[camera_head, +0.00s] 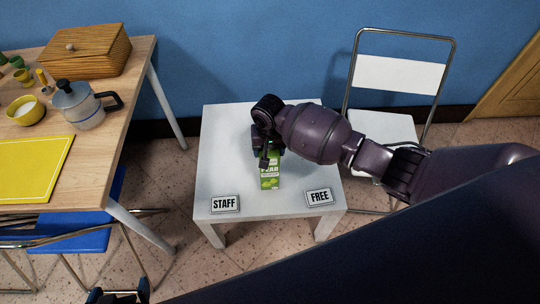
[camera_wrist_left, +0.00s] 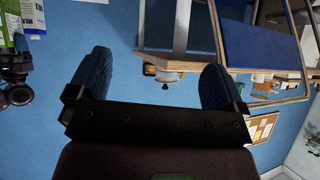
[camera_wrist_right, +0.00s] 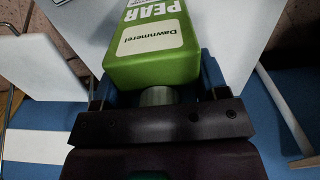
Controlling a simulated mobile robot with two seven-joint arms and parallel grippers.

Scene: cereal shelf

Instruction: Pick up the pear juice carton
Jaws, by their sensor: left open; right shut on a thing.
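The pear juice carton (camera_head: 270,178) is green and white with "PEAR" on its side, at the white table's middle. My right gripper (camera_head: 264,150) is shut on its upper part. In the right wrist view the carton (camera_wrist_right: 155,45) sits between the fingers of my right gripper (camera_wrist_right: 156,85), its grey cap close to the palm. I cannot tell whether its base touches the table. My left gripper (camera_head: 118,295) shows only at the bottom edge of the head view. In the left wrist view my left gripper (camera_wrist_left: 158,80) is open and empty.
The white table (camera_head: 225,150) carries a STAFF sign (camera_head: 225,203) and a FREE sign (camera_head: 319,197) at its front. A folding chair (camera_head: 398,78) stands behind right.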

